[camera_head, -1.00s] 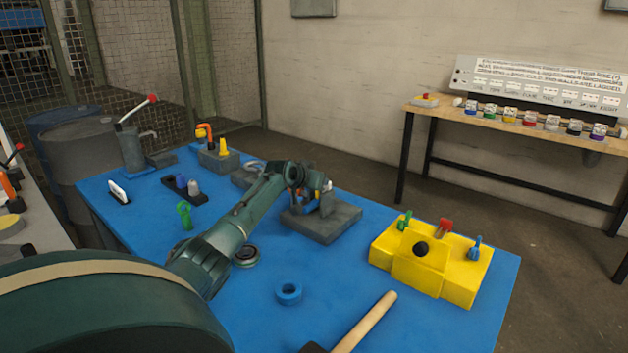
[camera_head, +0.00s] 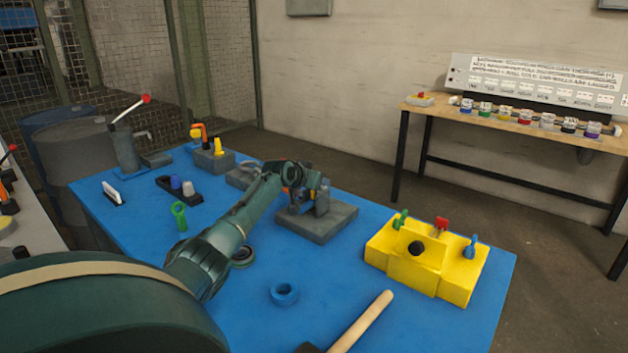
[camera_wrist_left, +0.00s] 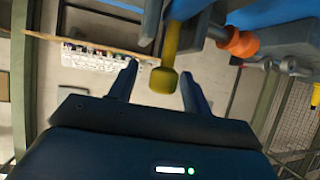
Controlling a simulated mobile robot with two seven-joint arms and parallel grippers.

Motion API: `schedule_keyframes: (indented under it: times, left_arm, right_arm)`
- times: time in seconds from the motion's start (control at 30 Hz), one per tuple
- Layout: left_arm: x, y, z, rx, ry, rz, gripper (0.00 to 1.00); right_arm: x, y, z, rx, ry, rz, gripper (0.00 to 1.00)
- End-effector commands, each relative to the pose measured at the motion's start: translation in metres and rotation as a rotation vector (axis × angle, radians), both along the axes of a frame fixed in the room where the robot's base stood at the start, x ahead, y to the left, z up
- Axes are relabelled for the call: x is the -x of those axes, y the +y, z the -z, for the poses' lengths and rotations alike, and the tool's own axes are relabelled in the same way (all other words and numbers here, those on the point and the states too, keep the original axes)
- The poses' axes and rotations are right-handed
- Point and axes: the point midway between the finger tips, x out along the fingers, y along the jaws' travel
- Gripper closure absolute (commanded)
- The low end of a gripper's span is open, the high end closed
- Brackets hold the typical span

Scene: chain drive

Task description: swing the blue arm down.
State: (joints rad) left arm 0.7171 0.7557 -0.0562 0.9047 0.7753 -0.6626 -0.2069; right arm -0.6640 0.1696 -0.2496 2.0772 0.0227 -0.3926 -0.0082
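My left arm reaches over the blue table, and its wrist (camera_head: 295,178) is at the grey block (camera_head: 318,222). The arm hides much of what stands there. In the left wrist view my left gripper (camera_wrist_left: 159,72) is open. A yellow rounded knob on a stem (camera_wrist_left: 166,78) lies between its fingers in the picture. I cannot tell whether it touches the nearer finger. An orange part (camera_wrist_left: 242,42) shows beyond. A small blue lever (camera_head: 472,247) stands at the right of the yellow box (camera_head: 430,268). I cannot tell whether it is the blue arm. My right gripper is out of view.
A blue ring (camera_head: 284,293) and a wooden-handled hammer (camera_head: 362,320) lie at the front of the table. A grey block with orange and yellow handles (camera_head: 213,157) and a red-tipped lever (camera_head: 130,108) stand behind. A bench (camera_head: 510,118) with jars is at the right.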

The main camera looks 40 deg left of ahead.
Motion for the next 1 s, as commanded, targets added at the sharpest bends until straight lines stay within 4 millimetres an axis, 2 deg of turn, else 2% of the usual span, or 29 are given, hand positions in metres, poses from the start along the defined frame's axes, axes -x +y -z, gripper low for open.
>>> schedule_keyframes:
  times: [0.37,0.57,1.0]
  left_arm:
    - [0.008,0.0,-0.002,-0.002,0.004,-0.001,0.51]
    - [0.028,-0.007,-0.014,-0.005,0.006,0.001,0.51]
    - [0.089,-0.025,-0.048,-0.005,0.004,0.002,0.51]
  right_arm:
    - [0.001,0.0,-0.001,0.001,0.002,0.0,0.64]
    - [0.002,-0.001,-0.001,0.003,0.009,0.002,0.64]
    - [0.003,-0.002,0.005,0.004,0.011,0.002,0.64]
